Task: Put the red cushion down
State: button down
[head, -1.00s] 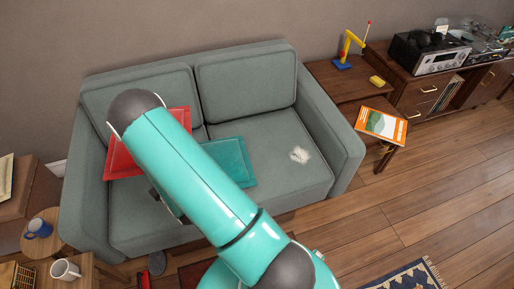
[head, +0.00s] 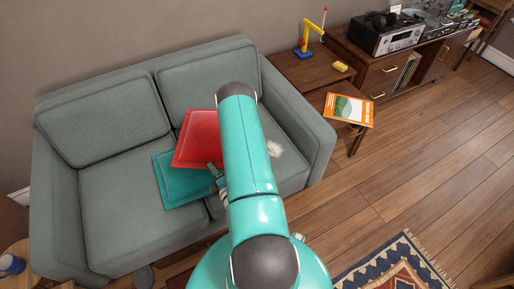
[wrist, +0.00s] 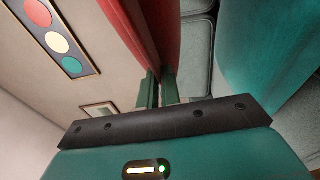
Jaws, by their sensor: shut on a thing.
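The red cushion (head: 197,140) is in my gripper, over the middle of the grey sofa (head: 120,215). In the head view it overlaps the upper right of the teal cushion (head: 180,185), which lies on the seat. My arm hides the red cushion's right side. I cannot tell whether the two cushions touch. In the wrist view my gripper (wrist: 158,88) is shut on the edge of the red cushion (wrist: 155,30). The teal cushion (wrist: 265,45) fills the upper right there. In the head view my gripper is mostly hidden by my arm.
A pale fluffy patch (head: 274,149) is on the right seat beside my arm. The left seat is bare. A patterned rug (head: 395,265) lies at front right.

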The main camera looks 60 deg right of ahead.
jog(key=s+d+f+m+g+h, duration=0.25)
jog(key=s+d+h, duration=0.2)
jog(key=s, duration=0.65)
jog(key=shift+y, duration=0.35)
jog(key=shift+w+d+f, duration=1.45)
jog(key=shift+d+f, duration=0.4)
jog(key=shift+f, duration=0.3)
jog(key=shift+w+d+f, duration=1.5)
jog(key=shift+d+f, duration=0.4)
jog(key=shift+f, duration=0.3)
jog(key=shift+w+d+f, duration=1.45)
jog(key=shift+d+f, duration=0.4)
jog(key=shift+f, duration=0.4)
